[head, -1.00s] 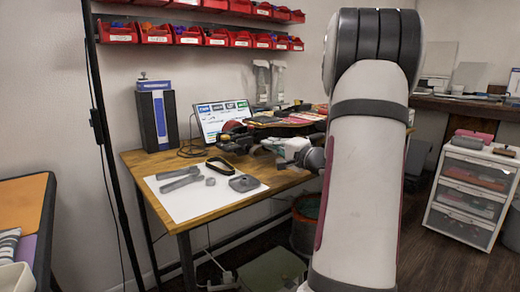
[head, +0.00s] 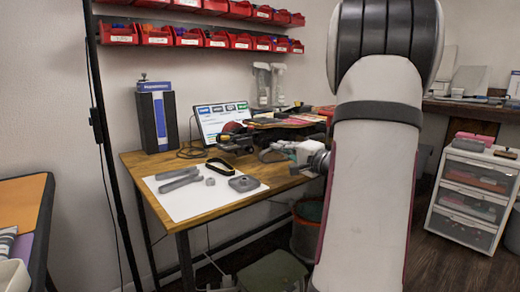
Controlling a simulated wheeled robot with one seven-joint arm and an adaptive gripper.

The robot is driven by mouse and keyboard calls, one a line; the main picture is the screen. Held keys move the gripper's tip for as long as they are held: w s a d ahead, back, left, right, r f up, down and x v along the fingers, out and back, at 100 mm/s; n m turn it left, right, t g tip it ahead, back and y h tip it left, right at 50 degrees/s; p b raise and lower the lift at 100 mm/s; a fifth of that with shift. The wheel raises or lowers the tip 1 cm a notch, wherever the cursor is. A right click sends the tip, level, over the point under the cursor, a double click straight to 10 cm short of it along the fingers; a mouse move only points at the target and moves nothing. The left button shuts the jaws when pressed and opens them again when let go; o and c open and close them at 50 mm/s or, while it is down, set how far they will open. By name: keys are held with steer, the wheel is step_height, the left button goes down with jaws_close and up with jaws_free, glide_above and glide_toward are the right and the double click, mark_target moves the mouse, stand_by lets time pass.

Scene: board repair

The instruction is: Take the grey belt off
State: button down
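The board (head: 290,121) lies on the workbench (head: 215,205), toward its back right, with dark wheel and drive parts (head: 236,142) at its near left end. I cannot make out a grey belt on these parts; they are small and dark here. A black belt loop (head: 219,166) lies flat on the bench in front of them. My gripper (head: 268,154) is just right of the drive parts, low over the bench. Its fingers are too small to tell whether they are open, or whether they touch or hold anything.
A white mat (head: 190,208) holds grey covers (head: 180,183), a small round part (head: 210,181) and a grey plate (head: 243,183). A screen (head: 221,122), a dark blue box (head: 156,118) and clear bottles (head: 262,85) stand behind. A bin (head: 306,230) stands below the bench's right side.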

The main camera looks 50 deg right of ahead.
steer(key=shift+v, duration=2.05)
steer(key=s+a+r+p, duration=0.1)
steer(key=s+r, duration=0.4)
steer(key=r, duration=0.2)
steer(key=shift+s+a, duration=0.2)
steer(key=shift+s, duration=0.2)
